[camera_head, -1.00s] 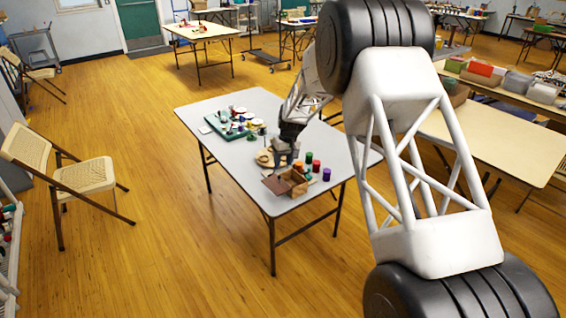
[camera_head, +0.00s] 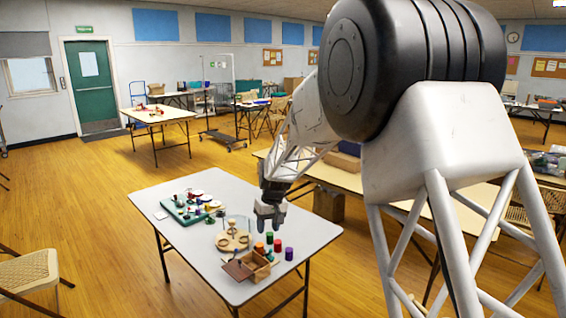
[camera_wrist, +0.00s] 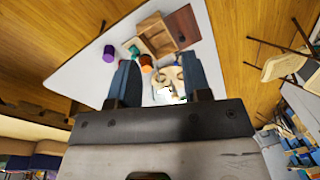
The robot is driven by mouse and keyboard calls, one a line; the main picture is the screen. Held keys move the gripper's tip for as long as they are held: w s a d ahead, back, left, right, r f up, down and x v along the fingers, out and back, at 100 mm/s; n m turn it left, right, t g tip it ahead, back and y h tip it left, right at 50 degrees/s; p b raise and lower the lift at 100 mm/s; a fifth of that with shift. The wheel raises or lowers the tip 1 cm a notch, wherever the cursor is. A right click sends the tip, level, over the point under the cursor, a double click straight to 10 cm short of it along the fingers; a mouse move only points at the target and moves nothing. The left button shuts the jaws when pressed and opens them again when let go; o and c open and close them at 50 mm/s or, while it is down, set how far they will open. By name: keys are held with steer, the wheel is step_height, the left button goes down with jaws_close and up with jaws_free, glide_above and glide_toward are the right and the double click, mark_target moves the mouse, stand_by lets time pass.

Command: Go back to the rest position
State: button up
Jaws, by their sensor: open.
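My gripper (camera_head: 270,222) hangs above the right part of the grey folding table (camera_head: 180,258), near the coloured spools. In the wrist view its two fingers (camera_wrist: 160,80) are spread apart with nothing held between them. The table top shows behind and below the fingers, with a gap. My arm reaches in from the right side of the head view and hides part of the room behind it.
On the table are a wooden box (camera_head: 258,262), a purple spool (camera_head: 289,254), orange and green spools, a round wooden piece (camera_head: 233,240) and a green tray (camera_head: 180,212) of small items. A folding chair (camera_head: 28,272) stands at left. A long tan table stands behind my arm.

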steer(key=s+d+r+m, duration=0.1)
steer(key=s+d+r, duration=0.35)
steer(key=s, duration=0.25)
steer(key=s+d+r+m+t, duration=0.1)
steer(key=s+d+r, duration=0.35)
steer(key=s, duration=0.25)
steer(key=s+d+r, duration=0.4)
steer(key=s+d, duration=0.1)
steer(key=s, duration=0.2)
steer(key=s+d+m+t+h, duration=0.1)
steer(key=s+d, duration=0.3)
steer(key=s, duration=1)
steer(key=s+d+m, duration=0.2)
steer(key=s+d, duration=0.3)
steer(key=s, duration=0.9)
steer(key=shift+d+f+t+h, duration=0.2)
steer(key=shift+f+t+h, duration=0.15)
steer(key=shift+t+h, duration=0.05)
